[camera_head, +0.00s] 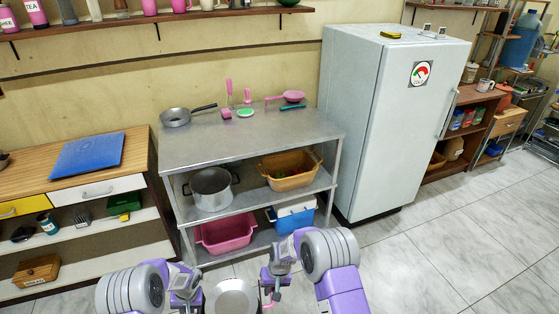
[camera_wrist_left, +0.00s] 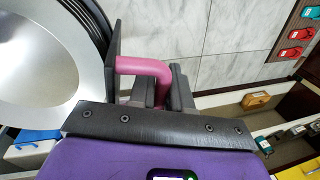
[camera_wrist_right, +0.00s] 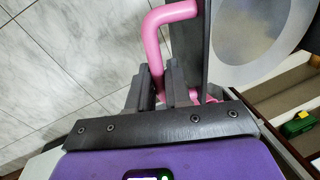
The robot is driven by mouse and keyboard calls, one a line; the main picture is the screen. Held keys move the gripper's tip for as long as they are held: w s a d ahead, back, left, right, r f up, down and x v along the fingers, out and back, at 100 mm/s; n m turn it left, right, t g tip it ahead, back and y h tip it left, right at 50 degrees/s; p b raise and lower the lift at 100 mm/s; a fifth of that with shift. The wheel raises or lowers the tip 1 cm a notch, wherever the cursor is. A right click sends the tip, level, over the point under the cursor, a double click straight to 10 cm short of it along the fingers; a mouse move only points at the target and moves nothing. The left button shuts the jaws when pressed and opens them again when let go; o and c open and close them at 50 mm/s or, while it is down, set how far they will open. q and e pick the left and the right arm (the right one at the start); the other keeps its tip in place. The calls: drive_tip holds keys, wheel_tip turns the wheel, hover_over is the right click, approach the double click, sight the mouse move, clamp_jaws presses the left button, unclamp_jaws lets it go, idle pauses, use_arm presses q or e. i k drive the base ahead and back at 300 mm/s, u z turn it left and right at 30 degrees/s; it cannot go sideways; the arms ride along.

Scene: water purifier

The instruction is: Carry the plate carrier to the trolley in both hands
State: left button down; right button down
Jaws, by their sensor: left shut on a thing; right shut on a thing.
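The plate carrier shows at the bottom edge of the head view, with round silvery plates (camera_head: 231,298) between my two grippers; its lower part is cut off. My left gripper (camera_head: 190,304) is shut on a pink handle (camera_wrist_left: 145,68) on one side, next to the carrier's dark end panel (camera_wrist_left: 112,50). My right gripper (camera_head: 272,290) is shut on the other pink handle (camera_wrist_right: 160,45), beside a dark panel (camera_wrist_right: 205,40). Wide silvery plates (camera_wrist_left: 40,60) fill the left of the left wrist view. I cannot pick out a trolley for certain.
A steel table (camera_head: 250,140) with lower shelves stands ahead, holding pans, a basket (camera_head: 290,170) and a pink tub (camera_head: 225,235). A white fridge (camera_head: 380,120) stands to its right. A wooden counter (camera_head: 115,160) stands left. The tiled floor (camera_head: 450,240) at right is clear.

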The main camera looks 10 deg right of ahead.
sight(243, 130)
drive_tip(key=z, duration=0.25)
drive_tip(key=i, duration=1)
